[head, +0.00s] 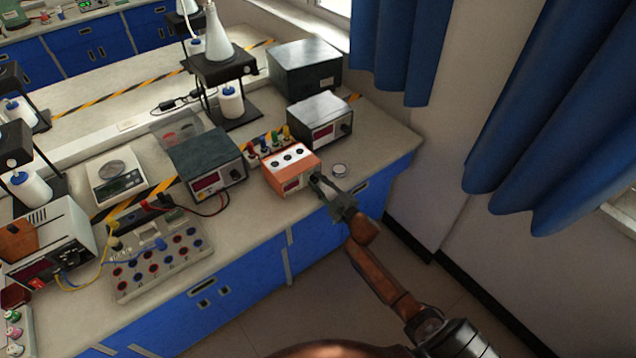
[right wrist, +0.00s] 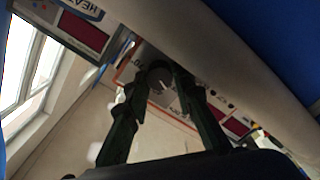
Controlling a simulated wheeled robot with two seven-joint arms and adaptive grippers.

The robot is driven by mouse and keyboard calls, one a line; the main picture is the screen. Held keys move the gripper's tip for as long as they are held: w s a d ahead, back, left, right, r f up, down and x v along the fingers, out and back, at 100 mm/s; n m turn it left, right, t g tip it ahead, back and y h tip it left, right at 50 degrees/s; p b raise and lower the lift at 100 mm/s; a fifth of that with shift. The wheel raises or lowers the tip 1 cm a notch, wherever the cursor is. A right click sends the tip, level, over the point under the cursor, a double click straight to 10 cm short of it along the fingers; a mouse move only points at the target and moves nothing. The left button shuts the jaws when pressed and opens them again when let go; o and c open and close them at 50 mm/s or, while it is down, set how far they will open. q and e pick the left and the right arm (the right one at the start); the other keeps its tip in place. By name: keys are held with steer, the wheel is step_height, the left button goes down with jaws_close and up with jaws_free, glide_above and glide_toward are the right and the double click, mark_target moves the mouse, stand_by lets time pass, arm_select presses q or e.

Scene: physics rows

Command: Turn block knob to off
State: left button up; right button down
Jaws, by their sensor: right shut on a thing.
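The orange block (head: 290,170) with a pale top and several dark round sockets stands near the front edge of the bench. Its knob (right wrist: 160,76) is dark and round with a pale pointer line, in the right wrist view. My right gripper (head: 318,182) reaches the block's front right; it also shows in the right wrist view (right wrist: 163,80), its two dark fingers on either side of the knob, shut on it. In the head view the fingers hide the knob. The pointer's exact setting on its scale is too small to read. My left gripper is not in view.
A grey metered box (head: 318,122) stands behind the block and a dark-topped supply (head: 206,165) to its left. Coloured binding posts (head: 268,143) stand close behind it. Blue curtains (head: 560,100) hang at the right.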

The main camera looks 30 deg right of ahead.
steer(key=shift+n, duration=0.6)
steer(key=c, duration=1.7)
jaws_free()
steer(key=shift+o, duration=0.2)
